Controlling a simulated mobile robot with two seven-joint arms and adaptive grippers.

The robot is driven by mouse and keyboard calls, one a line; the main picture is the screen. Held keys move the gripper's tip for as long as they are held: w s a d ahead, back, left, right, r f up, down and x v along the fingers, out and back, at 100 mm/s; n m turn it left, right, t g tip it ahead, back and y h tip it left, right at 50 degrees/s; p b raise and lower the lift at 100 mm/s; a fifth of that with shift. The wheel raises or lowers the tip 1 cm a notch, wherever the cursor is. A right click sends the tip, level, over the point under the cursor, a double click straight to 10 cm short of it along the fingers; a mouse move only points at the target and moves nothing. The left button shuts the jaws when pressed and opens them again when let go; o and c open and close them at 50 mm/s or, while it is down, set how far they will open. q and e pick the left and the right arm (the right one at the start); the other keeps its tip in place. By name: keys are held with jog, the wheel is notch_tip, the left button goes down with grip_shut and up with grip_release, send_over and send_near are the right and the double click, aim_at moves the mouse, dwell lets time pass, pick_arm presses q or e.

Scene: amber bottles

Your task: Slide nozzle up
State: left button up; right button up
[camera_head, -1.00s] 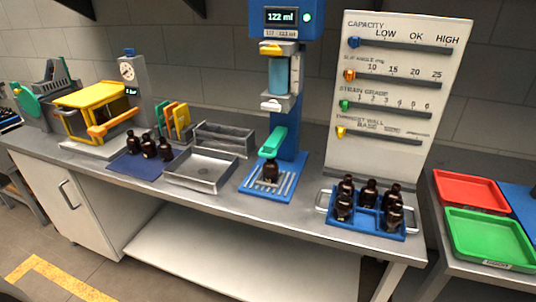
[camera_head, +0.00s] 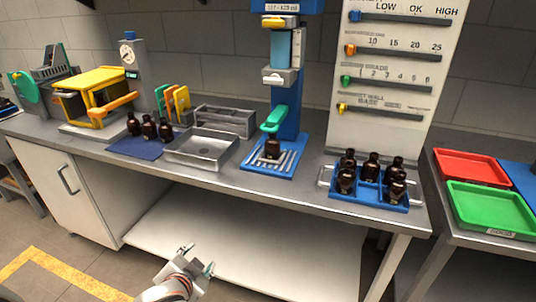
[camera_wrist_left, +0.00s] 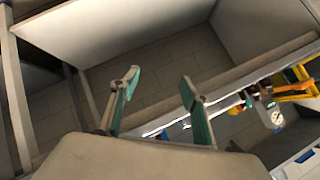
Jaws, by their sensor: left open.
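The blue filling machine (camera_head: 290,120) stands at the back of the bench, with a light blue cylinder (camera_head: 281,48) and a grey head (camera_head: 280,77) on its column. A green handle-like part (camera_head: 274,119) sits lower on the column, just above an amber bottle (camera_head: 272,147) on the slotted base. I cannot tell exactly which part is the nozzle. My left gripper (camera_head: 197,259) is open and empty, low in front of the bench and well away from the machine. Its two parted fingers also show in the left wrist view (camera_wrist_left: 160,82). My right gripper is out of view.
A blue crate (camera_head: 384,202) with several amber bottles stands right of the machine, before a slider board (camera_head: 385,132). A metal tray (camera_head: 201,160) and a blue mat (camera_head: 128,148) with bottles lie left. The bench's front edge lies between gripper and machine.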

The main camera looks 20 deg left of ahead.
pick_arm(q)
jog(key=w+d+r+n+t+h, duration=0.1)
jog(key=w+d+r+t, duration=0.15)
jog(key=w+r, duration=0.45)
jog(key=w+d+r+n+t, duration=0.2)
jog(key=w+d+r, duration=0.15)
jog(key=w, duration=0.45)
jog(key=n+t+h, duration=0.2)
jog(key=t+h, duration=0.1)
jog(key=t, duration=0.1)
send_near(268, 130)
jog(key=w, duration=0.3)
jog(key=shift+g, duration=0.25)
jog(key=shift+w+d, duration=0.1)
jog(key=shift+w, duration=3.7)
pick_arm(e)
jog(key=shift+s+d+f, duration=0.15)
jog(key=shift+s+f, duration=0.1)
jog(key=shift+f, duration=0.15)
